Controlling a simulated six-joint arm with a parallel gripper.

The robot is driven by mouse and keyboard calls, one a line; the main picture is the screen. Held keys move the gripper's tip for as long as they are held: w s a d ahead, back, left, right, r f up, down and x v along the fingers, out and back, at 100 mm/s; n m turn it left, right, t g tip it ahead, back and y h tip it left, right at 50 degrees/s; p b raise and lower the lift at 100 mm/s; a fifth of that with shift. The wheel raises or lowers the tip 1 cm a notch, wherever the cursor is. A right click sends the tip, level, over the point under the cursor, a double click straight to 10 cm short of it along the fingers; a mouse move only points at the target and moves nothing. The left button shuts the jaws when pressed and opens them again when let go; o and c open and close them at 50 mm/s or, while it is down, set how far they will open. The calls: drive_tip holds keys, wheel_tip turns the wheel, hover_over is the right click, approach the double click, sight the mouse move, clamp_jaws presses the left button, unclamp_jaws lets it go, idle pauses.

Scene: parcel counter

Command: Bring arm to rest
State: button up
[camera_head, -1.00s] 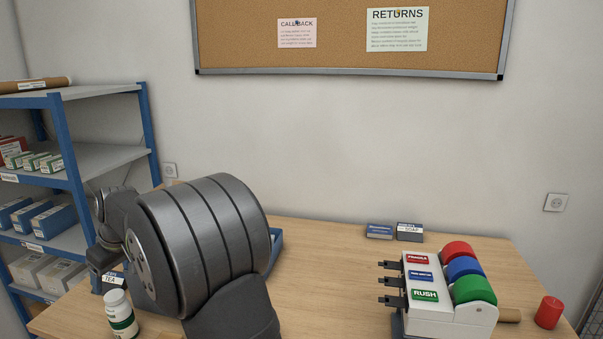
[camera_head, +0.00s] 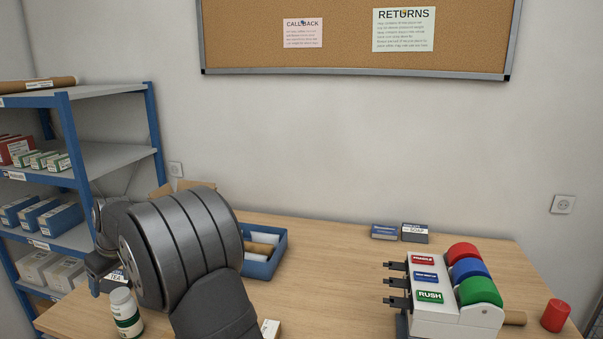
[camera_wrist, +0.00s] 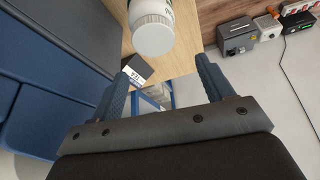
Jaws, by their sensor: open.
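My arm stands at the left of the counter (camera_head: 345,265) in the head view, its dark links covering part of the tabletop. My gripper (camera_wrist: 165,72) shows in the wrist view with its two blue fingers spread apart and nothing between them. A white bottle with a green label (camera_head: 126,314) stands on the counter's left end, below my wrist in the head view. The bottle (camera_wrist: 152,30) also shows in the wrist view, beyond the fingertips. A dark box marked TEA (camera_wrist: 138,72) lies near the left fingertip; whether they touch I cannot tell.
A blue shelf rack (camera_head: 72,140) with boxes stands at the left. A blue tray (camera_head: 262,268) holds a brown roll behind my arm. A label dispenser with three coloured rolls (camera_head: 448,318) sits at the right, beside a red cylinder (camera_head: 555,316). The counter's middle is clear.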

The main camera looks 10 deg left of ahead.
wheel_tip(320, 180, up, 2)
drive_tip(key=shift+r, duration=0.1)
drive_tip(key=shift+a+r, duration=0.2)
drive_tip(key=shift+a, duration=0.05)
drive_tip(key=a+f, duration=0.4)
drive_tip(key=a, duration=0.5)
drive_tip(key=a+f, duration=0.4)
drive_tip(key=a, duration=0.6)
drive_tip(key=f, duration=0.8)
drive_tip(key=shift+d+f, duration=0.2)
drive_tip(key=shift+d, duration=0.1)
drive_tip(key=shift+f, duration=0.5)
